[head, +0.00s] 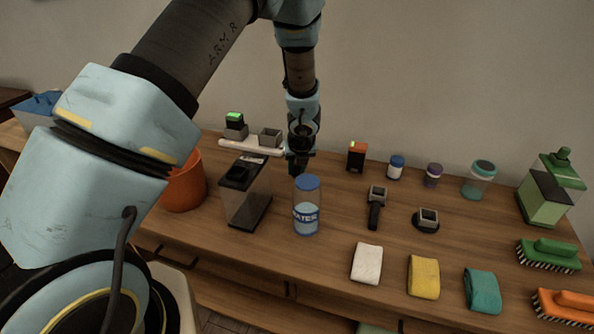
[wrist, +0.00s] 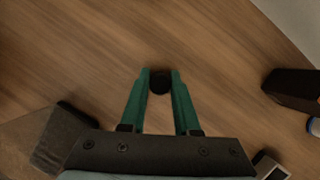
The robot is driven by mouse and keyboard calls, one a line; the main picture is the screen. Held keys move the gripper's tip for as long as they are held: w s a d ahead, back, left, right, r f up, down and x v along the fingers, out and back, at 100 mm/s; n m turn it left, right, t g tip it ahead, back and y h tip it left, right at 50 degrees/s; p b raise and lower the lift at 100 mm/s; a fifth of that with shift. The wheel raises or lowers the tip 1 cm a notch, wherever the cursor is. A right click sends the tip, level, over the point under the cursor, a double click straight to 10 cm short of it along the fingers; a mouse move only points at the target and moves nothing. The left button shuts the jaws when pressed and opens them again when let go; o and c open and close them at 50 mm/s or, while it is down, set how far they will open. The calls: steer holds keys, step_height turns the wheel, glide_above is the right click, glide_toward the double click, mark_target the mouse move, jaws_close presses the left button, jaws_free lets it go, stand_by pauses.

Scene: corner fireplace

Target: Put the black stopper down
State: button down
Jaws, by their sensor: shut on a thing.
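The black stopper (wrist: 159,83) shows as a small dark round shape between the green fingertips in the wrist view. My gripper (head: 299,166) is shut on it, one finger on each side. In the head view my gripper hangs over the wooden counter (head: 335,205), behind the blue-capped water bottle (head: 307,207). The stopper is too small and dark to make out there. In the wrist view bare wood lies beneath the stopper; I cannot tell how large the gap is.
A clear bin with a black lid (head: 246,192) stands left of the bottle, by an orange bucket (head: 183,185). A black-and-orange box (head: 357,156) and small jars stand right of my gripper. Cloths (head: 423,277) and brushes (head: 548,255) lie at front right.

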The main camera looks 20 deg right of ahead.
steer(key=shift+f, duration=0.2)
steer(key=shift+f, duration=0.15)
steer(key=c, duration=0.6)
jaws_free()
steer(key=shift+c, duration=0.2)
steer(key=shift+s+r, duration=0.1)
steer(key=shift+r, duration=0.5)
steer(key=p+v, duration=0.1)
steer(key=v, duration=1)
steer(key=shift+s, duration=0.2)
steer(key=shift+r, duration=0.1)
